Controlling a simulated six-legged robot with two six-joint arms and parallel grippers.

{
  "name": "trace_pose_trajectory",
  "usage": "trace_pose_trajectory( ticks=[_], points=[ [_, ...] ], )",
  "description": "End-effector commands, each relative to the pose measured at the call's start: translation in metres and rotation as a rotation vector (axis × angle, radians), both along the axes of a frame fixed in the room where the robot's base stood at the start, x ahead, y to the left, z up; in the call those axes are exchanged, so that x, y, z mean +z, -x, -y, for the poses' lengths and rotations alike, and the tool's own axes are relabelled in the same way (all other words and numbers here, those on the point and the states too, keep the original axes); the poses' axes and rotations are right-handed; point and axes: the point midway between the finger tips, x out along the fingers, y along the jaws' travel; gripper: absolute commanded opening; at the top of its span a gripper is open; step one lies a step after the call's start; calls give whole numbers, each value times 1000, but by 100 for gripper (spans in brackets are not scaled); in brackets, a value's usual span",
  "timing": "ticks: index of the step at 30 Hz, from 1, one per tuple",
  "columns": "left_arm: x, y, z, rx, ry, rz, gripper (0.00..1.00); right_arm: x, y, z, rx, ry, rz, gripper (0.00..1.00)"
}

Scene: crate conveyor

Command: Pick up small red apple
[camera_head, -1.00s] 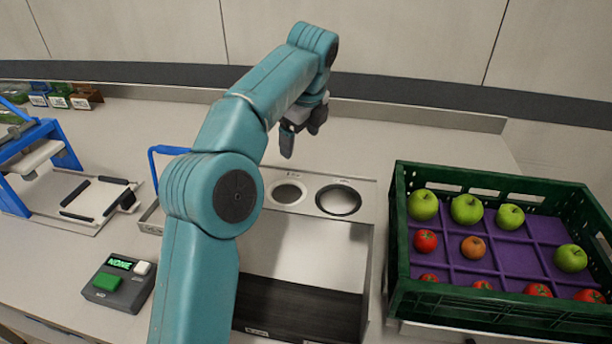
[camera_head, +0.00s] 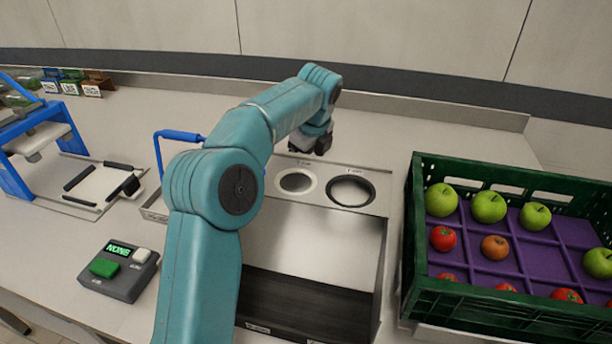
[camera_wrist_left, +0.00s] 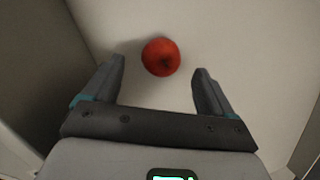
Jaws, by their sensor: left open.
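In the left wrist view a small red apple (camera_wrist_left: 161,56) lies on a pale surface. It sits ahead of and between the fingertips of my left gripper (camera_wrist_left: 160,68), which is open; no finger visibly touches it. In the head view my left gripper (camera_head: 318,145) hangs behind the sorting station near the back of the counter, its fingers mostly hidden. That lone apple does not show in the head view. Other red apples, such as one in the crate (camera_head: 442,239), lie at the right. My right gripper is in neither view.
A green crate (camera_head: 520,311) with a purple divided insert holds green, red and orange-red fruit. The metal station (camera_head: 320,240) has two round openings. A button box (camera_head: 119,270) reading NONE and a blue-framed device (camera_head: 75,150) stand at the left. Bare counter lies behind the station.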

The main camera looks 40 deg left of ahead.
Motion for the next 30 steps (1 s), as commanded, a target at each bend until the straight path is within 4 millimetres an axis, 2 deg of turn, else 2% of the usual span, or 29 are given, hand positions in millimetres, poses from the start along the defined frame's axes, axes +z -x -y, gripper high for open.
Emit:
trace_pose_trajectory(
  ticks=[1,6,15,17,21,30],
  points=[
    [-13,-1,-2,1,1,-4,86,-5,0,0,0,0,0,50],
    [-36,-6,-9,1,1,-3,86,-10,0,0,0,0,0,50],
    [-41,-7,-10,0,1,-1,86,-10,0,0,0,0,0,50],
    [-41,-7,-10,0,1,-1,69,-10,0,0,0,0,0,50],
    [-41,-7,-10,0,1,-1,25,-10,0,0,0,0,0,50],
    [-39,-7,-10,0,0,0,25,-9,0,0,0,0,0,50]
  ],
)
